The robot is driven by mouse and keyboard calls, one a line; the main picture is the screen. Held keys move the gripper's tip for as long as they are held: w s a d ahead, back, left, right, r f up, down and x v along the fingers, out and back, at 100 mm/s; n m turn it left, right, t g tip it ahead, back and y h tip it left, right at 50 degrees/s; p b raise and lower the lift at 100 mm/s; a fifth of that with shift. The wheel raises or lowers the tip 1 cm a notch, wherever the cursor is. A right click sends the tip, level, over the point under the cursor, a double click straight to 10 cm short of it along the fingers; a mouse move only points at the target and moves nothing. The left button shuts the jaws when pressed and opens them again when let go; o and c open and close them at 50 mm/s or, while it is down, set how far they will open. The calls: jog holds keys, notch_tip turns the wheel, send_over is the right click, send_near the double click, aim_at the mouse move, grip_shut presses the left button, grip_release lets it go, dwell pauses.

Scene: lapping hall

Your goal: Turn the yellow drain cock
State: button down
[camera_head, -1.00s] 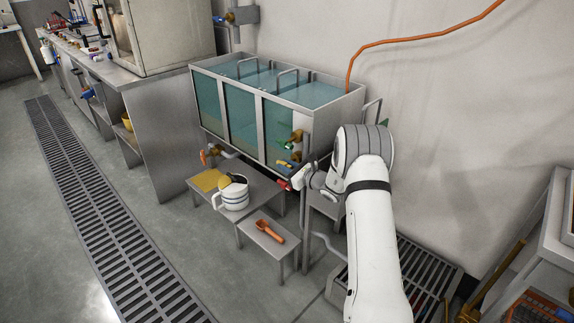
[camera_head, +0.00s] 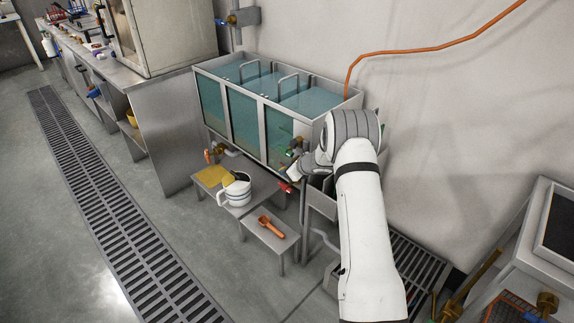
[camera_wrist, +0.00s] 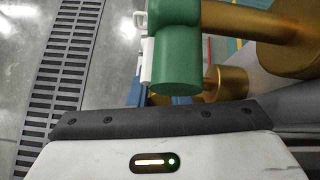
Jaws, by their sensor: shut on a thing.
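In the wrist view a green cock handle (camera_wrist: 178,60) on a brass body (camera_wrist: 285,35) stands close above my gripper (camera_wrist: 175,112). A second brass fitting (camera_wrist: 230,82) and a blue part (camera_wrist: 180,100) show lower down, partly behind the dark front edge of the gripper. In the head view my gripper (camera_head: 294,168) is at the tank's right front corner, just below the green handle (camera_head: 297,143). It is shut on a cock part hidden by the gripper; its colour cannot be told. I cannot make out a yellow cock handle clearly.
A red handle (camera_head: 285,187) is just below my gripper. The water tank (camera_head: 249,117) has an orange-handled cock (camera_head: 208,156) at its left. The floor at left is open.

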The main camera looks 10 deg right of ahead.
jog(key=shift+r, duration=0.1)
dwell(0.3)
jog(key=c, duration=1.3)
grip_release()
jog(key=shift+c, duration=0.2)
jog(key=v, duration=0.7)
jog(key=shift+s+r, duration=0.15)
jog(key=shift+r, duration=0.05)
jog(key=shift+d, duration=0.15)
